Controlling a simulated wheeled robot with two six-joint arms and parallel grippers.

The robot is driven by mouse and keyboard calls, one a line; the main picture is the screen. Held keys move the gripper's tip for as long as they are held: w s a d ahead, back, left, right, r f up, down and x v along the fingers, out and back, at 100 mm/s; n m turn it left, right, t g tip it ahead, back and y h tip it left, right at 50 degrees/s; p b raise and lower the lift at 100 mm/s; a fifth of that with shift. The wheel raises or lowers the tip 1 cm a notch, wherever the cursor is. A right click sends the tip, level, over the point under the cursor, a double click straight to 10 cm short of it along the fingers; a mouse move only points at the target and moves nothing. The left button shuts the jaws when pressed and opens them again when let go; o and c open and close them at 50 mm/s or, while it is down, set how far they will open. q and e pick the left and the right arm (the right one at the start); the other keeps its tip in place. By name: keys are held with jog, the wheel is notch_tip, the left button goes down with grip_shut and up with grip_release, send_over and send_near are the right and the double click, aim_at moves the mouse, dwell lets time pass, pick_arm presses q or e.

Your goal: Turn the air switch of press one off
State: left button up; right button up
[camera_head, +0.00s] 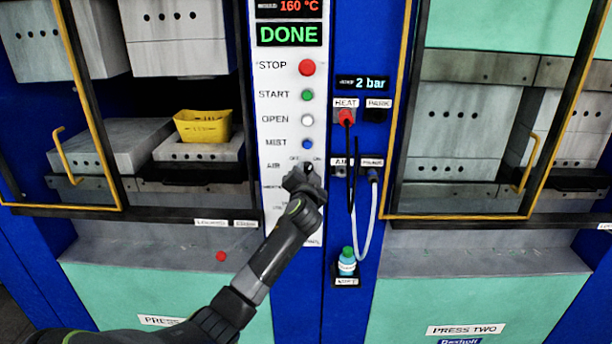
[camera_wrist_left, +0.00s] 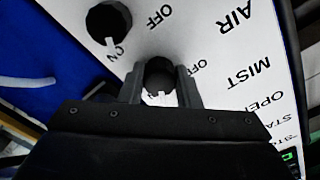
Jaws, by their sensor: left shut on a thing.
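The black round air switch (camera_wrist_left: 160,72) is on press one's white control panel, in the row of the AIR label (camera_wrist_left: 235,15). In the left wrist view an OFF label (camera_wrist_left: 198,66) is beside the knob. A pale mark at the knob's lower edge points away from OFF, towards where the other knob has its ON label. My left gripper (camera_head: 307,176) is at the panel below the MIST button. In the wrist view its two fingers (camera_wrist_left: 160,88) are shut on the knob's sides. In the head view the gripper covers most of the switch. My right gripper is not in view.
Another black knob (camera_wrist_left: 108,22), its mark towards ON, is close to the left finger in the wrist view. Above the switch are the blue MIST button (camera_head: 307,144) and the white OPEN button (camera_head: 307,120). Right of the panel hangs a black cable with a red plug (camera_head: 346,117).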

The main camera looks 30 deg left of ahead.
pick_arm(q)
jog(key=n+b, duration=0.5)
jog(key=b, duration=0.1)
jog(key=n+b, duration=0.5)
jog(key=n, duration=0.1)
jog(key=shift+w+d+f+n+b, duration=0.1)
jog(key=shift+d+n+b, duration=0.05)
jog(key=shift+n+b, duration=0.2)
dwell(0.4)
jog(key=o, duration=1)
